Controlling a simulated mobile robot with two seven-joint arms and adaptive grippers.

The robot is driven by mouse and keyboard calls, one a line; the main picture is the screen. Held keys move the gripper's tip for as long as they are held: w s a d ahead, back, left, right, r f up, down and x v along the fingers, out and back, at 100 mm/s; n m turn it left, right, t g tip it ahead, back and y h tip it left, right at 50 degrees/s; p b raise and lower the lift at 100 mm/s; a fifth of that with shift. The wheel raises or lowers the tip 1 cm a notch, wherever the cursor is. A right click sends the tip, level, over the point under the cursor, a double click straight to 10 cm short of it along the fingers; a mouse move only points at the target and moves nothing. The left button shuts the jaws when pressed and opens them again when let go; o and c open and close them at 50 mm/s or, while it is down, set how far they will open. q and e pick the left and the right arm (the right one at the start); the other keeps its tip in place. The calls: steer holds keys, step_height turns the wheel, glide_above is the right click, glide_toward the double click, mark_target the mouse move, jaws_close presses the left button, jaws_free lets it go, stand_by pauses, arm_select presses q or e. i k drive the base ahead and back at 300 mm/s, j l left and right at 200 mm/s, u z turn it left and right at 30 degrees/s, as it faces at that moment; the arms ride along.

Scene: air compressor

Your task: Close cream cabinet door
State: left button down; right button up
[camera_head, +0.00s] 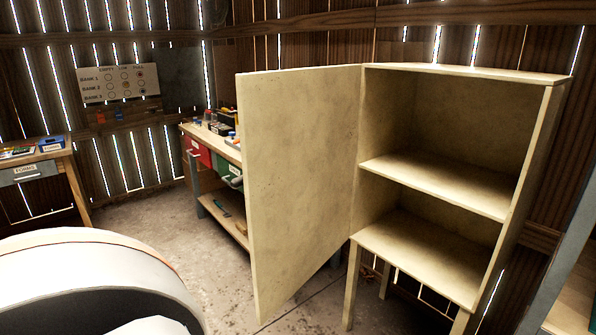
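The cream cabinet (532,150) stands on legs against the wooden wall at the right of the head view. Its two compartments show one shelf between them and look empty. Its cream door (300,175) is hinged on the cabinet's left side and stands wide open, swung out toward me and to the left. No handle shows on the visible face of the door. Neither of my grippers is in view.
A workbench (212,145) with red and green drawers stands behind the door, partly hidden. A small table (37,162) is at the far left. Another piece of furniture edges in at the lower right. Bare floor (215,258) lies before the door.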

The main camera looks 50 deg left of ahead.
mark_target(298, 128)
steer(key=k+j, duration=0.1)
steer(key=j, duration=0.3)
steer(key=k+j, duration=0.1)
steer(key=j, duration=0.25)
steer(key=k+j, duration=0.1)
steer(key=j, duration=0.3)
steer(key=k+j, duration=0.1)
steer(key=j, duration=0.25)
steer(key=k+j, duration=0.1)
steer(key=j, duration=0.3)
steer(key=i+j, duration=0.1)
steer(key=j, duration=0.65)
steer(key=j+z, duration=0.1)
steer(key=j, duration=0.7)
